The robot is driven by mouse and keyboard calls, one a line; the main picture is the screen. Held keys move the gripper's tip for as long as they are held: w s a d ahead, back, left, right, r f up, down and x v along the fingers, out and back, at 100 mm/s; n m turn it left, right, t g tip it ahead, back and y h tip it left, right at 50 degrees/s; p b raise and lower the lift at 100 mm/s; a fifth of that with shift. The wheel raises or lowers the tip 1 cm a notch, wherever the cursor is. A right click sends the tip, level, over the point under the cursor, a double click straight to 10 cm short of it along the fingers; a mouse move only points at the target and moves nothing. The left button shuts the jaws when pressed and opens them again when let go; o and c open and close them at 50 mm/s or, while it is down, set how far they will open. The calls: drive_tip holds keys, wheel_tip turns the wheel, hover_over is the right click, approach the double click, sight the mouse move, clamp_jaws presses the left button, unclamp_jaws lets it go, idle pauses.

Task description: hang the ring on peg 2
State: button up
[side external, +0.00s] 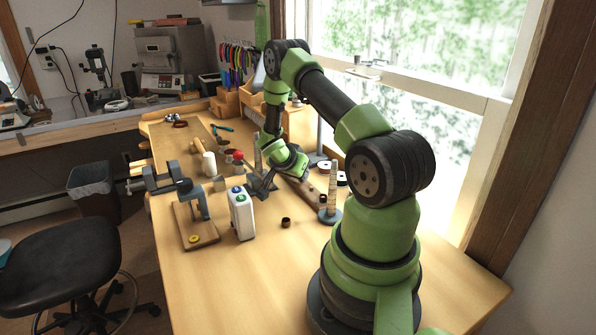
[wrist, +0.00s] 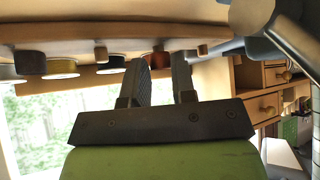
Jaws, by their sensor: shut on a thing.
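In the wrist view, a copper-coloured ring (wrist: 160,58) shows between the ends of the two fingers of my gripper (wrist: 162,75), which is shut on it. The view looks upside down, with the bench surface at the top. A wooden bar (wrist: 215,32) with small stub pegs (wrist: 100,54) runs across the top, close to the fingertips. I cannot make out peg numbers or tell which is peg 2. In the side view, my gripper (side external: 262,187) is low over the bench, behind the white box; the held ring is too small to tell there.
A white box (side external: 242,215) with coloured buttons stands just in front of my gripper. A tapered mandrel (side external: 331,192) stands to the right. A small dark ring (side external: 286,222) lies on the bench. A vise (side external: 165,180) is at left. The front of the bench (side external: 240,285) is clear.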

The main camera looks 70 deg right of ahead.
drive_tip(key=shift+f, duration=0.15)
drive_tip(key=o, duration=0.9)
drive_tip(key=v, duration=0.5)
drive_tip(key=shift+a+r, duration=0.15)
drive_tip(key=shift+r, duration=3.4)
